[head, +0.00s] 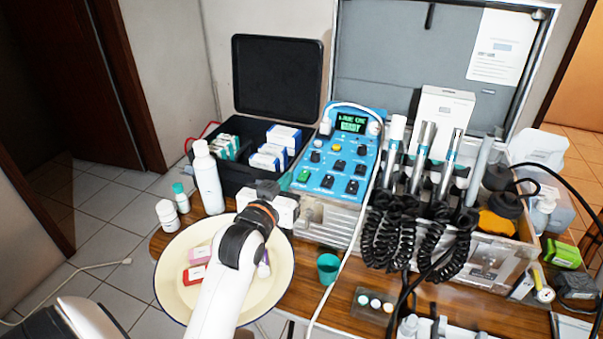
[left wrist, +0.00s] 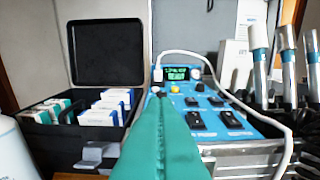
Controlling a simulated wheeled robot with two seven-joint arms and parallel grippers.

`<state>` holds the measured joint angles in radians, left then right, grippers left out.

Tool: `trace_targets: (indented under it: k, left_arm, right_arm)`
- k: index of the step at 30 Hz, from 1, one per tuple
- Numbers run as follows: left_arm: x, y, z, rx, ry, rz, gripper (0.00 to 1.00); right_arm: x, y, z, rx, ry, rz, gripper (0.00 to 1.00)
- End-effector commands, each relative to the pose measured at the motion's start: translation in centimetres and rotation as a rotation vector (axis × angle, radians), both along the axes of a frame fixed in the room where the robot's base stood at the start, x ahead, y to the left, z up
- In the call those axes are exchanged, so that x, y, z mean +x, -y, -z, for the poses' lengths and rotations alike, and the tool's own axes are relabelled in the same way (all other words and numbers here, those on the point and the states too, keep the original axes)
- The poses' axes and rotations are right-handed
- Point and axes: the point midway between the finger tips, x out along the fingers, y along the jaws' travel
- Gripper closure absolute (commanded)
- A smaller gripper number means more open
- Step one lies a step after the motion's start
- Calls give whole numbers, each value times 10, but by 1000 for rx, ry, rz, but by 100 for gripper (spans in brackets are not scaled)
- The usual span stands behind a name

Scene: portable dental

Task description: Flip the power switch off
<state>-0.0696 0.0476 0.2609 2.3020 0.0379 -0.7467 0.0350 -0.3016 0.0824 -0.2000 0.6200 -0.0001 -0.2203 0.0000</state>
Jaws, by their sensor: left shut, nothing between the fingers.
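I cannot tell for sure which switch is the power switch. My left gripper (head: 288,182) is shut and empty at the panel's lower left edge. Its teal fingers (left wrist: 160,98) hide the panel's lower left part in the wrist view. Contact cannot be told. My right gripper is not in view.
An open black case (head: 278,78) with boxes stands left of the panel. A white bottle (head: 207,178) and a cream basin (head: 170,285) are nearby. Coiled black hoses (head: 430,230) hang right of the panel. A white cable (head: 350,245) crosses its right side.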

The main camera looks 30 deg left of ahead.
Motion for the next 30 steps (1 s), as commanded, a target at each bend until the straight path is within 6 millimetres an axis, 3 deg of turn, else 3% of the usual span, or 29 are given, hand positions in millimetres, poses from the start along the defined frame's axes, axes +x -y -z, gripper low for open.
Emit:
trace_targets:
  k: [14, 16, 21, 30]
  left_arm:
    - [91, -22, 9, -1, -3, 0, 100]
    - [91, -22, 25, -2, -7, 1, 100]
    - [93, -22, 41, -1, -3, 1, 100]
    - [94, -22, 46, 1, -1, 0, 100]
  right_arm:
    - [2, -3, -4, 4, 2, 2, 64]
    - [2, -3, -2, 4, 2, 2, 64]
    - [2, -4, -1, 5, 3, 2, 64]
    - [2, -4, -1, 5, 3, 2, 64]
